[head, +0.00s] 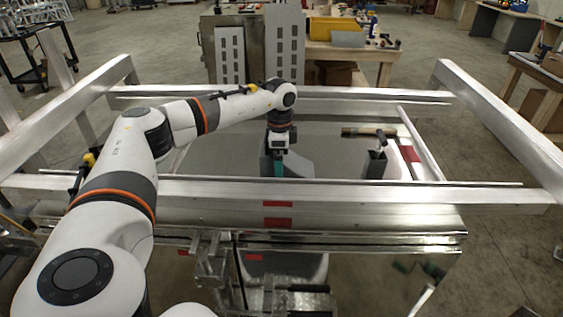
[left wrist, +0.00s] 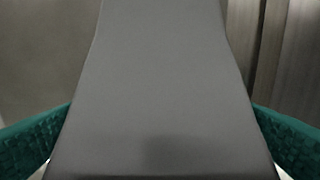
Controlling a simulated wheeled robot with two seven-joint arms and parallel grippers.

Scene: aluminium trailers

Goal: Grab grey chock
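The grey chock (head: 299,166) stands inside the trailer, behind its near rail, partly hidden by my left gripper. My left gripper (head: 279,167) reaches down over the rail to it, and one green finger shows in front of the chock. In the left wrist view the chock (left wrist: 160,90) fills the middle, wide at the bottom and narrower toward the top. The green fingers of my left gripper (left wrist: 161,135) lie on either side of it, with no gap visible. The chock's edges hide the inner finger faces, so firm contact cannot be seen. My right gripper is not in view.
The near aluminium rail (head: 400,193) crosses in front of the chock, and side rails (head: 500,110) flank it. A hammer (head: 368,132) and a dark upright holder (head: 375,164) are to the right. A workbench with a yellow bin (head: 334,30) stands behind.

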